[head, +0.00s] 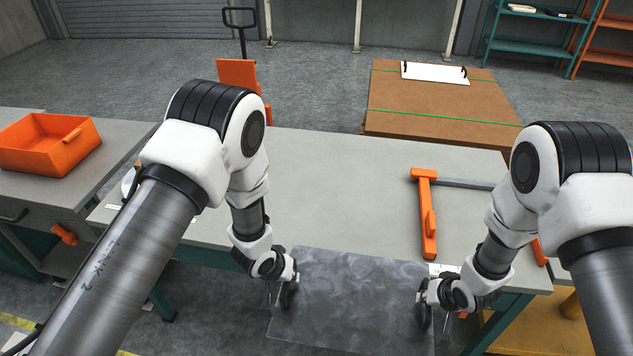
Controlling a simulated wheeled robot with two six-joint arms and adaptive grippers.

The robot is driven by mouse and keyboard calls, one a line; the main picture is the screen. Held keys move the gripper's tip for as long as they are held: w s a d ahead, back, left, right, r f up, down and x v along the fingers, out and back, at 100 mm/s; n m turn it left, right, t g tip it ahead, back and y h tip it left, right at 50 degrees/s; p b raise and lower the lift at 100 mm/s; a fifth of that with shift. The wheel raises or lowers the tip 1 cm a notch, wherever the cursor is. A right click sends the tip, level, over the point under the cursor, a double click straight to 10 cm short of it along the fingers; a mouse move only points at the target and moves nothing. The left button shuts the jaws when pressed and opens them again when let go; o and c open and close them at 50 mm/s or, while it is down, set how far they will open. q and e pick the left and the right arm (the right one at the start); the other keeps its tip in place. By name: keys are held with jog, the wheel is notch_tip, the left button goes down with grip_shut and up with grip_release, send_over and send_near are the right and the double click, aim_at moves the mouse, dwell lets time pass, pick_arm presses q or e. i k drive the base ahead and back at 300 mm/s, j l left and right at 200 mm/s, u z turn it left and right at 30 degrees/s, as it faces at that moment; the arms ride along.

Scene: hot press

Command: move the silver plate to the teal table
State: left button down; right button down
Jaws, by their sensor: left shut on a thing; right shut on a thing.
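The silver plate (350,305) is a flat, grey, mottled metal sheet in the lower middle of the head view. My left gripper (287,291) is shut on its left edge and my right gripper (425,303) is shut on its right edge. The plate's far edge overlaps the front edge of a grey-topped table (340,190) with teal legs. I cannot tell whether the plate touches this table or is above it. Most of the plate lies on the near side of the table's front edge.
An orange clamp-like tool (428,215) with a grey bar lies on the table's right part. An orange bin (50,143) sits on a bench at the left. Behind stand a brown stack (425,100) with a white handled board (434,73) and an orange pallet jack (238,75). The tabletop's middle is clear.

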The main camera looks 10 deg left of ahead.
aim_at(314, 199)
jog(key=i+j, duration=0.45)
jog(key=i, duration=0.15)
jog(key=i+j, duration=0.45)
jog(key=i, duration=0.2)
